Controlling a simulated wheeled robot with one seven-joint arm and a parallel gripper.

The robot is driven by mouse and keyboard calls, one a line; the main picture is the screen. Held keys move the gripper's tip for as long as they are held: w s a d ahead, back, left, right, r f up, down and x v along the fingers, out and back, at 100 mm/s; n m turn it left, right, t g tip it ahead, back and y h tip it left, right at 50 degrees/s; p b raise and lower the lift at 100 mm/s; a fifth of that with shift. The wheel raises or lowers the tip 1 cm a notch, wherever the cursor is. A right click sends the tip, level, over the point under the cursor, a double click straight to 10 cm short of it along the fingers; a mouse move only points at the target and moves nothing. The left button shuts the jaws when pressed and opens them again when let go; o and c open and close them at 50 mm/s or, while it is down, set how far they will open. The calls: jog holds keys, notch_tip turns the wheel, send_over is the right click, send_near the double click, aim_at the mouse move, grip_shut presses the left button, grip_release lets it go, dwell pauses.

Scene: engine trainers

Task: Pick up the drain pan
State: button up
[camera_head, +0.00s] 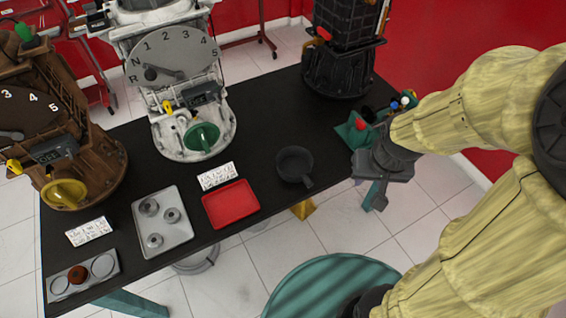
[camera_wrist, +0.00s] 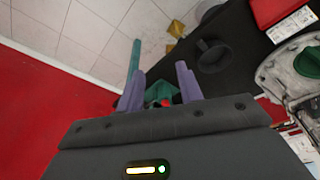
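A dark round pan (camera_head: 294,163) with a short stub handle, which I take to be the drain pan, sits on the black table near its front edge. It also shows in the wrist view (camera_wrist: 212,54), up and to the right of my fingers. My gripper (camera_head: 372,178) is right of the pan, apart from it, by the table's right end. In the wrist view my gripper (camera_wrist: 160,84) has its two purplish fingers spread, with nothing held between them.
A green item with a red knob (camera_head: 356,130) is close by my gripper. A red tray (camera_head: 231,204) and a grey tray with metal rings (camera_head: 162,240) lie left of the pan. Engine trainers (camera_head: 340,60) stand along the back. A green round top (camera_head: 330,285) is below.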

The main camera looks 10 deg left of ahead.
jog(key=shift+w+d, duration=0.15)
jog(key=shift+w, duration=0.05)
jog(key=o, duration=0.3)
jog(key=shift+s, duration=0.2)
jog(key=o, duration=0.4)
jog(key=shift+a+f, duration=0.15)
jog(key=shift+a, duration=0.1)
jog(key=shift+o, duration=0.3)
jog(key=w+a+f+m+g+b, duration=0.1)
jog(key=a+f+m, duration=0.1)
jog(key=a+f, duration=0.7)
jog(key=shift+w+a+f+m, duration=0.25)
jog(key=shift+a+f+m, duration=0.1)
jog(key=shift+f, duration=0.1)
jog(key=a+f+m+t+h+b, duration=0.25)
jog(key=a+f+h, duration=0.25)
jog(key=f, duration=0.7)
jog(key=a+r+m+t+h, duration=0.1)
jog(key=a+r+t, duration=0.2)
jog(key=a+t, duration=0.2)
jog(key=t, duration=0.3)
jog(key=shift+a+r+m+b, duration=0.15)
jog(key=shift+r+m+b, duration=0.05)
jog(key=shift+m+b, duration=0.2)
